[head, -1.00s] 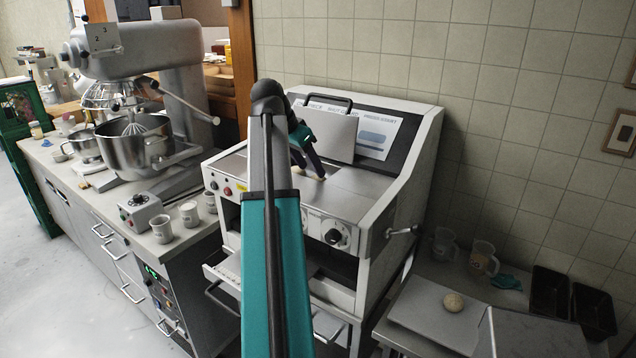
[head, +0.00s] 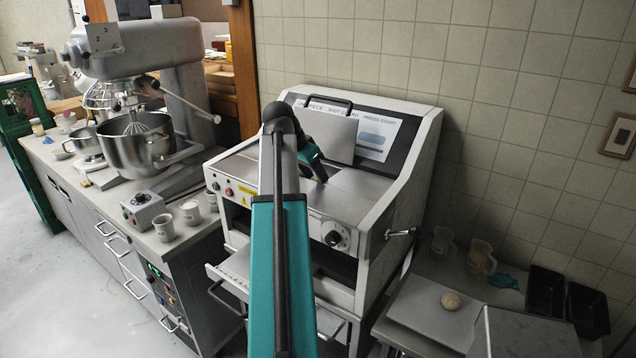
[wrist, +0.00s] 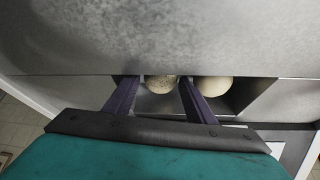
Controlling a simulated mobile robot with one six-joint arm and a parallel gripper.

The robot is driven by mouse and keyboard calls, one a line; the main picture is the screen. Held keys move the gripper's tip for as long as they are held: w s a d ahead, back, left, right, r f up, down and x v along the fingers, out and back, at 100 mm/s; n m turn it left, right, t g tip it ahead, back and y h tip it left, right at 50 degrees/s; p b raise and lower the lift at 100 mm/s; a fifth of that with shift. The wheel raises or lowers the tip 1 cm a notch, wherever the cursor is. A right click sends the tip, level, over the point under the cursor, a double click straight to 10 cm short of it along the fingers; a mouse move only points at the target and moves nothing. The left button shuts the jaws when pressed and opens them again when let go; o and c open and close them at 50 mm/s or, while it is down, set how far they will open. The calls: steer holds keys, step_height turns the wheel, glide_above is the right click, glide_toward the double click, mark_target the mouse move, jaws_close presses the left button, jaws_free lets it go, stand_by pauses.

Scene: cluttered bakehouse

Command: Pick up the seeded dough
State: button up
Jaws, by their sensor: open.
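The seeded dough (wrist: 160,84), a pale ball with dark specks, sits in a dark recess in a metal top in the wrist view. My gripper (wrist: 156,86) is open, with one dark finger on each side of the seeded dough; I cannot tell whether they touch it. A plain pale dough ball (wrist: 216,86) lies in the same recess, just right of the right finger. In the head view my gripper (head: 320,172) is down at the top of the white dough machine (head: 390,215), and the recess and its dough are hidden.
The machine's raised lid (head: 328,135) stands behind my gripper. Another dough ball (head: 451,300) lies on a grey board (head: 415,318) at the right, near jugs and black tins (head: 588,310). A large mixer (head: 135,145) and cups (head: 190,212) are on the left counter.

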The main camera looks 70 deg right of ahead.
mark_target(316, 178)
stand_by(0.3)
steer(key=c, duration=0.6)
steer(key=shift+o, duration=0.2)
steer(key=shift+r, duration=0.2)
step_height(316, 178, up, 10)
steer(key=b, duration=0.3)
steer(key=shift+f, duration=0.2)
stand_by(0.4)
